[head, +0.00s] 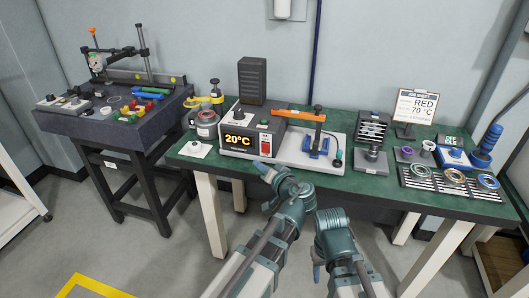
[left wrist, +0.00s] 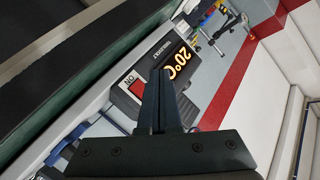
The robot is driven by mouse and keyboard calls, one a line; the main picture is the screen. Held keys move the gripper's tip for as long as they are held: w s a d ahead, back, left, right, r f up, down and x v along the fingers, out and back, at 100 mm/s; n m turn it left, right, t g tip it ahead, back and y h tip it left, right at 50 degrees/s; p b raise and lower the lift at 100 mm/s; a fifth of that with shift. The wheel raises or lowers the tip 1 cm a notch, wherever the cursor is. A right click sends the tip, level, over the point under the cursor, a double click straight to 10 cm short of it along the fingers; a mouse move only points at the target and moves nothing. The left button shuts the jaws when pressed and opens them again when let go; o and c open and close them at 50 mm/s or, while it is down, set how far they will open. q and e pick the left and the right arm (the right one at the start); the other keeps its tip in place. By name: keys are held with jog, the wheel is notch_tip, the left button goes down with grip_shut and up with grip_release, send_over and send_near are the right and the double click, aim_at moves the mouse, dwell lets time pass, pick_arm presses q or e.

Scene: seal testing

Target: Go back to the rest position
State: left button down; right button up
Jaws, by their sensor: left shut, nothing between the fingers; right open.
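My left arm (head: 285,205) reaches up from the bottom middle of the head view to the front edge of the green bench. In the left wrist view my left gripper (left wrist: 165,98) is shut and empty. Its dark fingers are in front of the grey heater box with the lit 20°C display and red switch; I cannot tell whether they touch it. My right arm (head: 335,238) is bent beside the left one, in front of the bench. Its fingers cannot be made out in the head view.
The heater box (head: 246,138) stands on the green bench (head: 290,182), joined to a white plate with a blue fixture (head: 318,146) and an orange lever. Rings on racks (head: 453,176) and a RED 70°C card (head: 416,106) are at right. A dark table (head: 90,124) stands at left.

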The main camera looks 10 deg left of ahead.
pick_arm(q)
jog(key=shift+a+f, duration=0.1)
jog(key=s+a+f+n+g+h, duration=0.1)
jog(key=s+a+f+g+h, duration=0.3)
jog(key=s+f, duration=0.45)
jog(key=s+d+f+m+g+h, duration=0.1)
jog(key=s+d+f+g+h, duration=0.45)
jog(key=s+f+h, duration=0.2)
jog(key=s+d+m+g+y, duration=0.2)
jog(key=s+d+m, duration=0.25)
jog(key=d, duration=0.55)
notch_tip(320, 180, up, 16)
jog(key=s+p, duration=0.1)
jog(key=p, duration=1.6)
jog(key=shift+s+d+r, duration=0.2)
jog(key=shift+d, duration=0.25)
